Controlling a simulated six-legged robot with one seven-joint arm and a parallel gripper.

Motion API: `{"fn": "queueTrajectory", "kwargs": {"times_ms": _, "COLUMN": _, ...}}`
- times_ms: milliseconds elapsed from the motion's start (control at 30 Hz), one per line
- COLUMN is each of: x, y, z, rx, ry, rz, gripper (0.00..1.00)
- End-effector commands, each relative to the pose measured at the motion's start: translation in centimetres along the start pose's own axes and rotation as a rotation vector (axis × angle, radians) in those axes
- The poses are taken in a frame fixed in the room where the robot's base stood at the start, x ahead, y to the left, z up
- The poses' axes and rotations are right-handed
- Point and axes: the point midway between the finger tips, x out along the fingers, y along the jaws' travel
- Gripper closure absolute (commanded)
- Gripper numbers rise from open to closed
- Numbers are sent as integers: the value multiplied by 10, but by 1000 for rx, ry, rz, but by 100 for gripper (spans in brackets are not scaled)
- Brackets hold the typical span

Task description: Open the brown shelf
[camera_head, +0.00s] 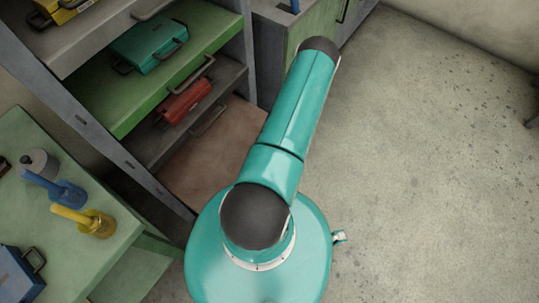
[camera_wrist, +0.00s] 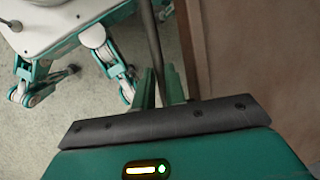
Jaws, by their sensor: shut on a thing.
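The brown shelf (camera_head: 212,155) is the lowest shelf in the rack in the head view, partly covered by my teal arm. Its brown surface (camera_wrist: 260,50) fills the right of the wrist view. A dark bar handle (camera_wrist: 152,40) runs along its edge. My gripper (camera_wrist: 160,77) is shut on this handle, with the bar between its two fingers. The gripper and the handle are hidden behind the arm in the head view.
Above are a dark grey shelf with a red case (camera_head: 184,101) and a green shelf with a teal case (camera_head: 150,43). A green table (camera_head: 95,265) with tools stands at left. Green cabinets (camera_head: 318,30) stand behind. The concrete floor (camera_head: 430,170) at right is clear.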

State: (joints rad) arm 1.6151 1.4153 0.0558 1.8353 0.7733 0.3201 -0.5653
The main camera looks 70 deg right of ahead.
Motion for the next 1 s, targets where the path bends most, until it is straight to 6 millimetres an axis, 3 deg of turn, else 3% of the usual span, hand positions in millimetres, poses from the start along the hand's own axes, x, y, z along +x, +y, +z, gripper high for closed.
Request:
{"fn": "queueTrajectory", "kwargs": {"times_ms": 200, "x": 0, "y": 0, "z": 0, "rx": 0, "ry": 1, "rz": 1, "gripper": 100}}
{"fn": "queueTrajectory", "kwargs": {"times_ms": 233, "x": 0, "y": 0, "z": 0, "rx": 0, "ry": 1, "rz": 1, "gripper": 82}}
{"fn": "queueTrajectory", "kwargs": {"times_ms": 300, "x": 0, "y": 0, "z": 0, "rx": 0, "ry": 1, "rz": 1, "gripper": 68}}
{"fn": "queueTrajectory", "kwargs": {"times_ms": 333, "x": 0, "y": 0, "z": 0, "rx": 0, "ry": 1, "rz": 1, "gripper": 66}}
{"fn": "queueTrajectory", "kwargs": {"times_ms": 700, "x": -6, "y": 0, "z": -1, "rx": 0, "ry": 2, "rz": 1, "gripper": 66}}
{"fn": "queueTrajectory", "kwargs": {"times_ms": 867, "x": -28, "y": 0, "z": -2, "rx": -2, "ry": 5, "rz": 2, "gripper": 66}}
{"fn": "queueTrajectory", "kwargs": {"times_ms": 1000, "x": -58, "y": -1, "z": -1, "rx": 0, "ry": 5, "rz": 1, "gripper": 66}}
